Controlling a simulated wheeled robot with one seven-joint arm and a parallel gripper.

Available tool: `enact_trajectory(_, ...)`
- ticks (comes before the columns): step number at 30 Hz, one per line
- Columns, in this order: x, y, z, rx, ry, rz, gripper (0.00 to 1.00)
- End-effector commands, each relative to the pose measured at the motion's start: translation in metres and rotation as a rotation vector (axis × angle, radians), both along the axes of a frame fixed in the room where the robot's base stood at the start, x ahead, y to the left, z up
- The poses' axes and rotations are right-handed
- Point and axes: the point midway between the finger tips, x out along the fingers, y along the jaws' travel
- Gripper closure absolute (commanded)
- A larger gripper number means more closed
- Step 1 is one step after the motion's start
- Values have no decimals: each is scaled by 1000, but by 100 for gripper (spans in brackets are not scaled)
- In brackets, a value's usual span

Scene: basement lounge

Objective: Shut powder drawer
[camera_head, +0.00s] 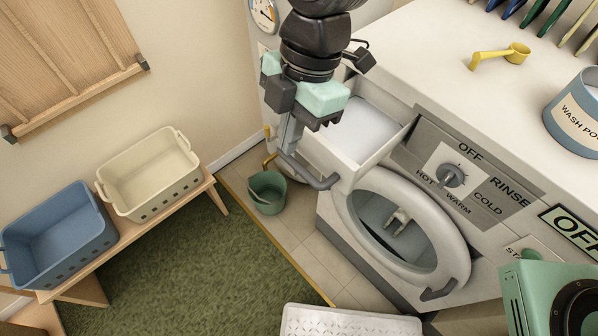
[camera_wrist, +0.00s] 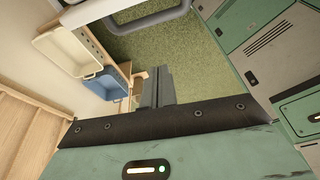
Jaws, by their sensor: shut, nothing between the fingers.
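The powder drawer (camera_head: 343,164) is pulled out from the upper left of the white washing machine (camera_head: 490,140). Its tray is pale inside, and its grey bar handle (camera_head: 312,178) is on the front. My gripper (camera_head: 288,148) points down at the drawer's front left, close to the handle's upper left end. I cannot tell whether it touches it. In the wrist view my fingers (camera_wrist: 152,86) are together and empty, and the grey handle (camera_wrist: 108,22) shows above and left of them. My gripper partly hides the drawer's far left side.
The round washer door (camera_head: 410,225) is below the drawer. A green bucket (camera_head: 268,192) stands on the tiles at left. A bench holds a cream basket (camera_head: 150,175) and a blue basket (camera_head: 58,235). A yellow scoop (camera_head: 500,55) and powder tub (camera_head: 575,115) are on top. Green carpet lies in front.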

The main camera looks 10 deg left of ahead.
Motion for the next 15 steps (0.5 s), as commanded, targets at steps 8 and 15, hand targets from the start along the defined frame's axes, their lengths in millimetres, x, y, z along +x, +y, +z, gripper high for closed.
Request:
enact_trajectory(8,-3,11,-15,26,1,65,100)
enact_trajectory(15,-15,20,-59,24,3,65,100)
